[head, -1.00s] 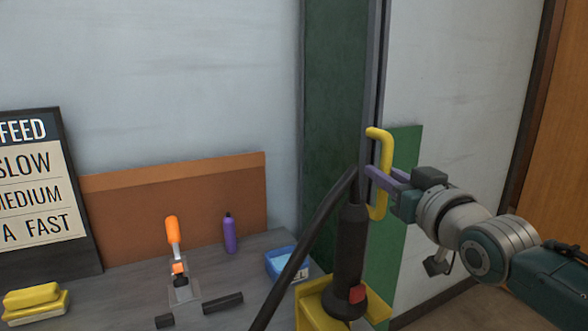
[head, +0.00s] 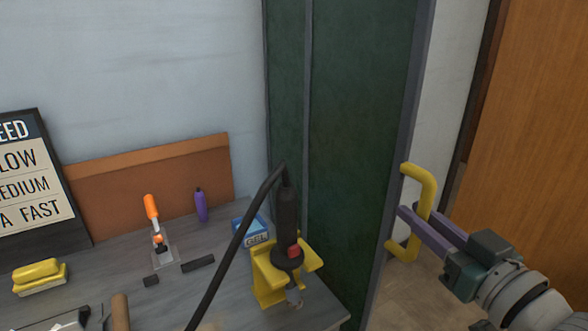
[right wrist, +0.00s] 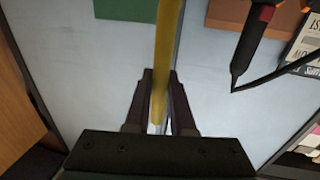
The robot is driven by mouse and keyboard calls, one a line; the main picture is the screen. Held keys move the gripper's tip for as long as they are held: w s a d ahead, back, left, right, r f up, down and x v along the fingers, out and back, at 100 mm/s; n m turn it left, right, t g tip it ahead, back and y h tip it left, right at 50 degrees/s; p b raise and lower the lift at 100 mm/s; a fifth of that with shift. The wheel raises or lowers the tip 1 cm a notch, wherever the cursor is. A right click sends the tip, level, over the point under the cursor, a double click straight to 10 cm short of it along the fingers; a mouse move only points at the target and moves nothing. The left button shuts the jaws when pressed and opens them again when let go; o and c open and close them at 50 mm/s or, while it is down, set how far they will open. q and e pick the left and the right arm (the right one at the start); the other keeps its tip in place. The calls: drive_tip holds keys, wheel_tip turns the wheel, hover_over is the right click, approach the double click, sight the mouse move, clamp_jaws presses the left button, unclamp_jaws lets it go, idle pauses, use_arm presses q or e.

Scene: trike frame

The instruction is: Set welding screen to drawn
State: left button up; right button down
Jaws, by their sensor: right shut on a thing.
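The welding screen (head: 355,130) is a dark green panel with grey edge strips, standing beside the far right end of the workbench. A yellow D-shaped handle (head: 427,195) sticks out from its right edge. My right gripper (head: 415,220) is shut on this handle, its purple fingers around the bar. In the right wrist view the yellow handle (right wrist: 165,70) runs between the two dark fingers (right wrist: 158,110). My left gripper is not in view.
A black torch (head: 286,215) with a cable sits in a yellow holder (head: 270,285) at the bench's right end, close to the screen. The workbench (head: 215,280) also bears a blue box (head: 250,230), an orange-handled clamp (head: 152,207) and a purple bottle (head: 201,205). A wooden door (head: 530,150) stands at right.

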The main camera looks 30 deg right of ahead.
drive_tip(key=shift+s, duration=0.9)
drive_tip(key=shift+r, duration=0.1)
drive_tip(key=c, duration=1.2)
unclamp_jaws()
drive_tip(key=shift+d, duration=0.1)
drive_tip(key=shift+o, duration=1)
drive_tip(key=shift+s, duration=0.2)
drive_tip(key=shift+o, duration=1.2)
drive_tip(key=shift+s, duration=0.1)
